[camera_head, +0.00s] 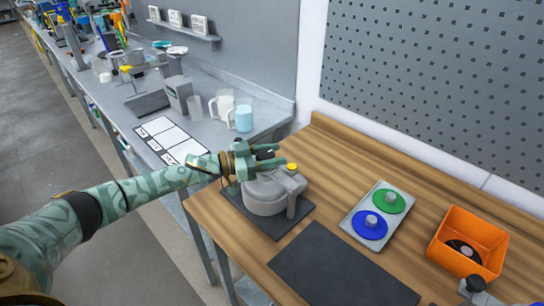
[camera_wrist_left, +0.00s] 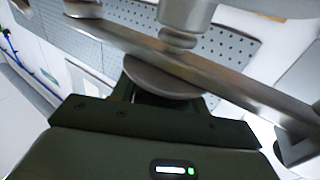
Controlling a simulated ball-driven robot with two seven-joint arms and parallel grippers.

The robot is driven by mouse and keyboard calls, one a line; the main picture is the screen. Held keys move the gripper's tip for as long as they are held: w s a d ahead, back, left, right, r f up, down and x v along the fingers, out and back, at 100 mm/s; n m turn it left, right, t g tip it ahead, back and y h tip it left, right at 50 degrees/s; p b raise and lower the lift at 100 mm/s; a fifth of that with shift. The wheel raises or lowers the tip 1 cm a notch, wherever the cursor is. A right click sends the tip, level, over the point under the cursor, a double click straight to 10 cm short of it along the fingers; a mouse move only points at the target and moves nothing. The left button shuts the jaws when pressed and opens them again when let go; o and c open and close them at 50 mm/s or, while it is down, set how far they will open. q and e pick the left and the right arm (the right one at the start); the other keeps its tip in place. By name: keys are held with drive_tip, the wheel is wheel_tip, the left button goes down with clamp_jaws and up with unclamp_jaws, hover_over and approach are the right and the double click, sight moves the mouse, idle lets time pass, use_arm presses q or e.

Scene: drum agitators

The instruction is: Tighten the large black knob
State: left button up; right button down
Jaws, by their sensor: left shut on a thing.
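The grey drum agitator (camera_head: 265,195) stands on a dark mat at the left end of the wooden bench. It has a side arm with a small yellow cap (camera_head: 292,167). My left gripper (camera_head: 279,154) reaches in from the left over its top and is shut on the large black knob (camera_head: 266,154), which is mostly hidden between the fingers. In the left wrist view a round, dark grey disc (camera_wrist_left: 160,82) sits at the jaws, below a grey post (camera_wrist_left: 182,20); I cannot tell for certain that it is the knob.
A grey tray (camera_head: 352,222) with a green disc (camera_head: 390,202) and a blue disc (camera_head: 369,224) lies right of the agitator. An orange bin (camera_head: 458,258) stands farther right. An empty dark mat (camera_head: 340,272) lies in front. A pegboard (camera_head: 440,85) stands behind.

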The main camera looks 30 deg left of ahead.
use_arm(q)
drive_tip(key=shift+r, duration=0.1)
drive_tip(key=o, duration=1)
drive_tip(key=shift+s+a, duration=0.1)
drive_tip(key=shift+a, duration=0.05)
drive_tip(key=v, duration=1.6)
